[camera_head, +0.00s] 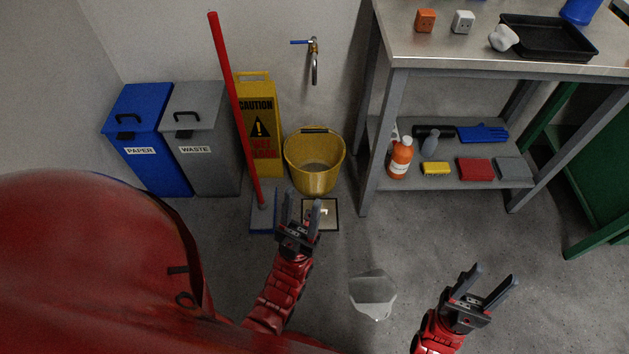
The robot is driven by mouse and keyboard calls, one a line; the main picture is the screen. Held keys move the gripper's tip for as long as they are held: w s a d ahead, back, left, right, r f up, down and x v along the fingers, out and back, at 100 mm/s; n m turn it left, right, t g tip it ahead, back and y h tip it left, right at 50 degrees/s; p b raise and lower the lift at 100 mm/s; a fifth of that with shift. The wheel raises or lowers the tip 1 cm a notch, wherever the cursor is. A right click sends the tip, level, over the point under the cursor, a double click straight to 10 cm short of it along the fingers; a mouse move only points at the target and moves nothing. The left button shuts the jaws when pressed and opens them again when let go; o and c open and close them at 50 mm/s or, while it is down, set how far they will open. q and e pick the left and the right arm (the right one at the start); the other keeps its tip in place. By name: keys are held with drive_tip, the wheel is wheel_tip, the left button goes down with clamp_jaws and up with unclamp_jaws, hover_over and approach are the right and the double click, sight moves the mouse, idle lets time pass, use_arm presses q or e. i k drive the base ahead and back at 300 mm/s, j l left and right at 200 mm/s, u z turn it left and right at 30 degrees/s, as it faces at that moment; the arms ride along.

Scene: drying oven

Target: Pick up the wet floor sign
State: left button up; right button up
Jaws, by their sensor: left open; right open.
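The yellow wet floor sign (258,128) stands upright against the back wall, with black "CAUTION" lettering and a warning triangle. A red mop handle leans in front of its left edge and partly covers it. My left gripper (300,209) is open and empty, in front of and below the sign in the picture, apart from it. My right gripper (491,283) is open and empty at the lower right, well away from the sign.
The red-handled mop (236,115) has a blue head on the floor. A yellow bucket (313,163) stands right of the sign, below a tap (314,62). Grey (201,150) and blue (148,140) bins stand left. A clear container (372,294) sits on the floor. A metal workbench (400,72) stands right.

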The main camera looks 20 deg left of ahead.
sight(258, 102)
drive_tip(key=u, duration=1.2)
drive_tip(key=i, duration=0.2)
drive_tip(key=l+u, duration=0.05)
